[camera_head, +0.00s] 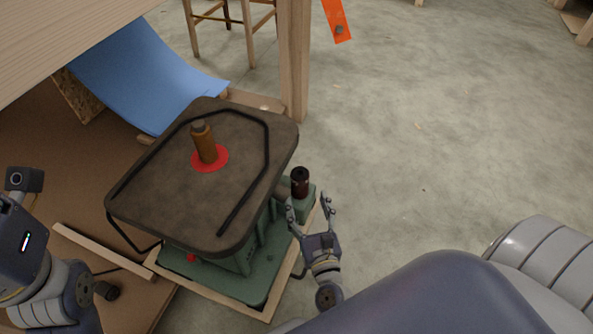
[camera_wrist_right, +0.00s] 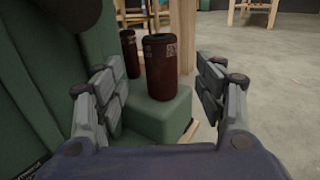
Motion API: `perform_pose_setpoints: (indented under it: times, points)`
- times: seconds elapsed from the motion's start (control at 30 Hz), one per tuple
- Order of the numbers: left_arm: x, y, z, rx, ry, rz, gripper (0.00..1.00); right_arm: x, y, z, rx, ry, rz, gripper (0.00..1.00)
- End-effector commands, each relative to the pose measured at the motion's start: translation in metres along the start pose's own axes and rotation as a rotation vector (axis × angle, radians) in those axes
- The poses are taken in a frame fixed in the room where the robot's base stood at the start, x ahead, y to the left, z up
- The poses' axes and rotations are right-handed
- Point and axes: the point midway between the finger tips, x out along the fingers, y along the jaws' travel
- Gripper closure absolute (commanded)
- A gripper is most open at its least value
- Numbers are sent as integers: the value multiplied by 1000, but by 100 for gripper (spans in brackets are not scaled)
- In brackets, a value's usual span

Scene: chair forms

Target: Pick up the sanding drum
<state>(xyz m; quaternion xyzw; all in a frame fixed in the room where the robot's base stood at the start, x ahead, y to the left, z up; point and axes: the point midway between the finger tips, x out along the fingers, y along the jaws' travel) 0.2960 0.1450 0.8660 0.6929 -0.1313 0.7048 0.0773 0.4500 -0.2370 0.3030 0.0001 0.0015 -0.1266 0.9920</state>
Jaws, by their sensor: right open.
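The sanding drum (camera_head: 300,182) is a dark red-brown cylinder standing upright on a green ledge at the right side of a green sanding machine. In the right wrist view the drum (camera_wrist_right: 160,68) is near the middle, with a dark hollow top and a small printed label. My right gripper (camera_head: 309,205) is open, with its fingers pointing towards the drum. In the wrist view the drum shows between and beyond the fingers, with gaps on both sides. A second similar cylinder (camera_wrist_right: 130,53) stands behind it to the left. My left arm shows at the left edge, its fingers hidden.
The machine's dark table top (camera_head: 240,125) is beside the drum on the left, with an orange-brown spindle (camera_head: 205,146) in a red ring. A wooden post (camera_head: 294,60) stands behind. A blue sheet (camera_head: 150,75) hangs at the upper left. Concrete floor at right is mostly clear.

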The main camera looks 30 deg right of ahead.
Motion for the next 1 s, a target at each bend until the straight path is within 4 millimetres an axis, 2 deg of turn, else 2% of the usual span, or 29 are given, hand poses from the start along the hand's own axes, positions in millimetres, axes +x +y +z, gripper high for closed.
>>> perform_pose_setpoints:
  times: [0.1,0.37,0.67,0.97,1.0]
  points:
    - [0,1,-2,2,15,5,60,22,0,0,2,-4,-1,36]
    - [3,2,-3,4,27,10,60,45,0,0,0,-3,0,36]
    - [9,4,-9,9,68,26,60,87,-1,0,1,-3,-1,36]
    - [11,4,-9,9,71,27,60,93,-1,1,0,-1,0,36]
    - [11,4,-9,9,71,27,60,93,-1,1,0,-1,0,40]
